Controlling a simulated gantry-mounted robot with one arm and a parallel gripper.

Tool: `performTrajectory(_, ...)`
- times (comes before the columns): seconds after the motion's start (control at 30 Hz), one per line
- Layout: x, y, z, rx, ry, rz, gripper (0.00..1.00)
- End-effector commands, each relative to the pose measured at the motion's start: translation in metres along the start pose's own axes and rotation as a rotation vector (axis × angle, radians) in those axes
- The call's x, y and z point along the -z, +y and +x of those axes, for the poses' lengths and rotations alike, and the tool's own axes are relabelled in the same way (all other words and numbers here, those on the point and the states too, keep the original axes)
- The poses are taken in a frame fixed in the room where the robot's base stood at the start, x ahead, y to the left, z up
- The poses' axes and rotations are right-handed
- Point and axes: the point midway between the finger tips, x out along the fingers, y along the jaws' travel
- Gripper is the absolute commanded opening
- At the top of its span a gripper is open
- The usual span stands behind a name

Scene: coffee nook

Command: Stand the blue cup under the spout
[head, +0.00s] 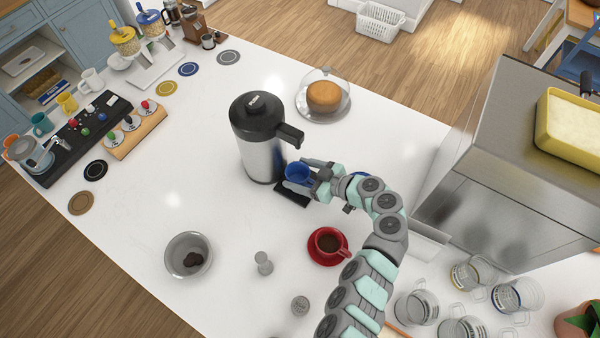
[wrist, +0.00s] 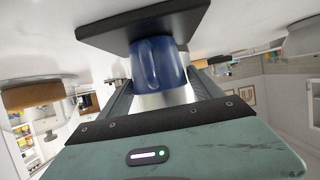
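The blue cup (head: 297,172) stands upright on the black drip tray (head: 290,196) in front of the airpot. The airpot's black spout (head: 291,136) juts out above the cup. My gripper (head: 307,175) reaches in from the right with a finger on each side of the cup and appears shut on it. In the wrist view, which is upside down, the blue cup (wrist: 160,66) sits against the black tray (wrist: 140,25). Its handle faces my wrist, and the fingers lie along its sides. The airpot's steel body (head: 262,160) is just behind.
A red cup of coffee (head: 328,244) stands near my arm. A domed cake stand (head: 323,96) is behind the airpot. A glass bowl (head: 188,255) and a small grey tamper-like piece (head: 263,263) are in front. Glass mugs (head: 418,307) stand at lower right. The counter's left middle is clear.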

Motion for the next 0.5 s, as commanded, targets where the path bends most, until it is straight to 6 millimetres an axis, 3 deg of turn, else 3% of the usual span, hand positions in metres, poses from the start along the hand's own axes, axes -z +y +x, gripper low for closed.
performTrajectory(0.17, 0.0003, 0.0001, -0.0002, 0.0, 0.0, 0.0, 0.9)
performTrajectory(0.5, 0.0042, 0.0, -0.0019, 0.0, 0.0, 0.0, 0.9)
